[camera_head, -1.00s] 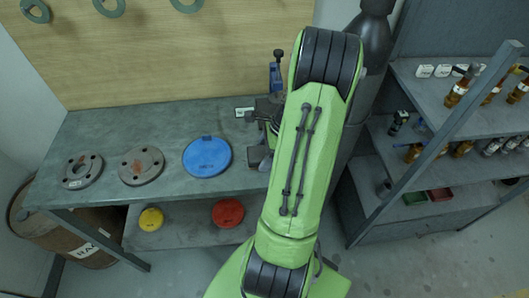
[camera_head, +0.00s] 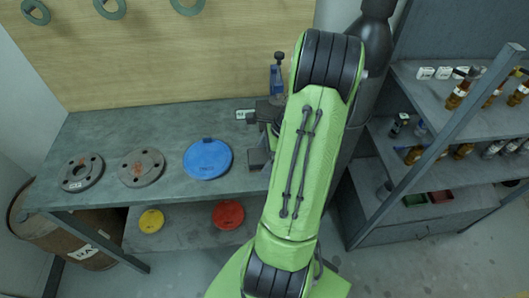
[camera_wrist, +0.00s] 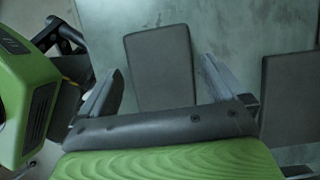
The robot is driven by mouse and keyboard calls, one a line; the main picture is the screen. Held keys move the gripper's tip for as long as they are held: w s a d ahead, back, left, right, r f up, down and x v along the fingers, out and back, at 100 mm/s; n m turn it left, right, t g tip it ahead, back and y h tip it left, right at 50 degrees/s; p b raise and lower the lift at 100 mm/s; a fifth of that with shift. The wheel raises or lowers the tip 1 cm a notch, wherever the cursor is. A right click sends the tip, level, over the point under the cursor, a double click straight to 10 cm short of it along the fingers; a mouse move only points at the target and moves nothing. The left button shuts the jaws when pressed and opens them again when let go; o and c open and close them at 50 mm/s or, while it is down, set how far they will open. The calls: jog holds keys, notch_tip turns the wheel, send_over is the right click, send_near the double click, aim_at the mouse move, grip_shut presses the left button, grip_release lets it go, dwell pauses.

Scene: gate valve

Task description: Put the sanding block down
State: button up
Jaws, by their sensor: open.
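A dark grey rectangular block (camera_wrist: 160,68), which looks like the sanding block, shows in the wrist view against the grey-green bench top (camera_wrist: 95,25). My gripper (camera_wrist: 163,80) is open, with one finger to the left and one to the right of the block's near part. I see gaps between the fingers and the block; its near end is hidden behind my gripper's body.
A second dark grey slab (camera_wrist: 288,95) is close to the right finger. A blue disc (camera_head: 207,159) and two metal flanges (camera_head: 81,172) (camera_head: 141,167) lie left on the bench. A blue-and-black tool (camera_head: 278,78) stands behind. Shelves with bottles (camera_head: 458,95) are at right.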

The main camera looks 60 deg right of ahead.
jog(key=p+v, duration=0.3)
jog(key=v, duration=0.9)
jog(key=w+a+r+n+h, duration=0.1)
jog(key=w+a+r+n, duration=0.2)
jog(key=a+r+n, duration=0.35)
jog(key=w+a+r+n+h, duration=0.2)
jog(key=w+a+r+n, duration=0.15)
jog(key=a+n, duration=0.55)
jog(key=s+a+r+n+t, duration=0.1)
jog(key=s+a+n, duration=0.3)
jog(key=a+n, duration=0.2)
jog(key=s+a+r+n+t, duration=0.1)
jog(key=s+a+n, duration=0.2)
jog(key=a+n, duration=0.3)
jog(key=shift+s+a+r, duration=0.25)
jog(key=shift+s+a, duration=0.15)
jog(key=shift+a, duration=0.75)
jog(key=shift+d, duration=0.1)
